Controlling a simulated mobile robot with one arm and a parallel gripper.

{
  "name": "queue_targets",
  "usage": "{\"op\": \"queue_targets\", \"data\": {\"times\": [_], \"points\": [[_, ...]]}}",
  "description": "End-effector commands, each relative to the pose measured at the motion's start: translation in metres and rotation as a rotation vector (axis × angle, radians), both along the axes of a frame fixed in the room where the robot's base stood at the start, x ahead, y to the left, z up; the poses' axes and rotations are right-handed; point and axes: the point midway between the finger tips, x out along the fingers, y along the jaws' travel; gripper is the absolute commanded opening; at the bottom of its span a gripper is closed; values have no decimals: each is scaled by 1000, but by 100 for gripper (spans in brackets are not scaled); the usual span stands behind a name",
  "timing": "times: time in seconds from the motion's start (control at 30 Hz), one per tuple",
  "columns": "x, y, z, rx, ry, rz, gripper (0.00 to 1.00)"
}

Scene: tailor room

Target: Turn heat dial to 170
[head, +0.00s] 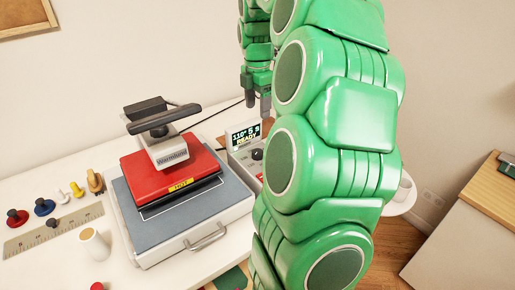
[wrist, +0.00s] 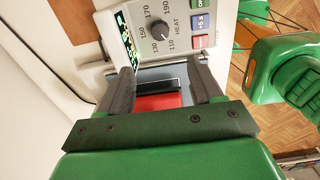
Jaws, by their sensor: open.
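The heat dial (wrist: 160,29) is a dark round knob on the pale control box, ringed by numbers from 110 to 190 beside the word HEAT. It also shows small in the head view (head: 257,154). Its pointer is too small to read surely. The display (head: 245,137) reads 110°, 5 s and READY. My gripper (head: 258,104) hangs above and behind the control box in the head view. In the wrist view my gripper (wrist: 160,72) is open, with its two fingers apart and nothing between them. The dial lies beyond the fingertips, apart from them.
Blue (wrist: 202,21) and red (wrist: 200,41) buttons sit beside the dial, with a green one near. The heat press with its red plate (head: 165,176) and dark handle stands left of the control box. My green arm covers the right side of the box in the head view.

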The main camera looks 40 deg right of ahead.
Motion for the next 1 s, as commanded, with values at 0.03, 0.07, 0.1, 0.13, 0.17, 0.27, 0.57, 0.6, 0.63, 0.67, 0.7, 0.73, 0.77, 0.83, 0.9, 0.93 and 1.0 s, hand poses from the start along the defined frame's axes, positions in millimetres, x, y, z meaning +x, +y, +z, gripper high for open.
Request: {"op": "queue_targets", "data": {"times": [0.03, 0.07, 0.1, 0.13, 0.17, 0.27, 0.57, 0.6, 0.63, 0.67, 0.7, 0.73, 0.77, 0.83, 0.9, 0.93, 1.0], "points": [[-1, 0, -10, 2, 5, 0, 65], [-1, 0, -15, 2, 5, 1, 65], [-1, 0, -20, 1, 4, 1, 65], [-1, 0, -24, 1, 4, 0, 65], [-1, 0, -29, 2, 5, 0, 65], [-1, 0, -49, 0, 4, 0, 65], [0, 0, -84, 0, 1, 0, 65], [0, 0, -85, 0, 1, 0, 65], [0, 0, -87, 0, 2, 0, 65], [0, 1, -88, 0, 2, 0, 65], [-1, 1, -91, 1, 3, 0, 65], [-1, 1, -94, 1, 4, 1, 65], [-1, 1, -97, 1, 4, 1, 65], [-1, 0, -105, 1, 3, 0, 65], [-1, 0, -115, 1, 4, 0, 65], [-1, 0, -119, 2, 5, 0, 65], [-1, 0, -129, 2, 5, 0, 65]]}}
